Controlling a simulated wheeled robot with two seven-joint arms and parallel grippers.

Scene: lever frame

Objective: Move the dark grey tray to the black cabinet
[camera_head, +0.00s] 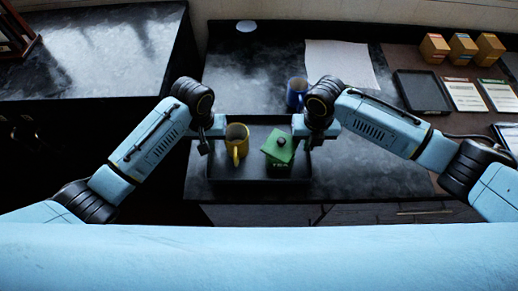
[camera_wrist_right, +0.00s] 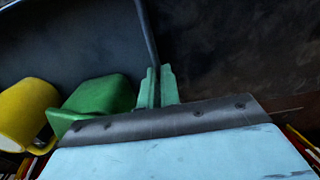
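The dark grey tray (camera_head: 225,172) sits at the front edge of the dark marble counter. My right gripper (camera_head: 306,138) is at the tray's right side. In the right wrist view its green fingers (camera_wrist_right: 156,88) sit closely on either side of the tray's thin wall (camera_wrist_right: 147,30). My left gripper (camera_head: 207,142) is at the tray's left side; its finger gap is not clear. A black cabinet with a marble-like top (camera_head: 90,55) stands at the left.
A blue mug (camera_head: 297,94) stands behind my right gripper. A dark gap separates cabinet and counter.

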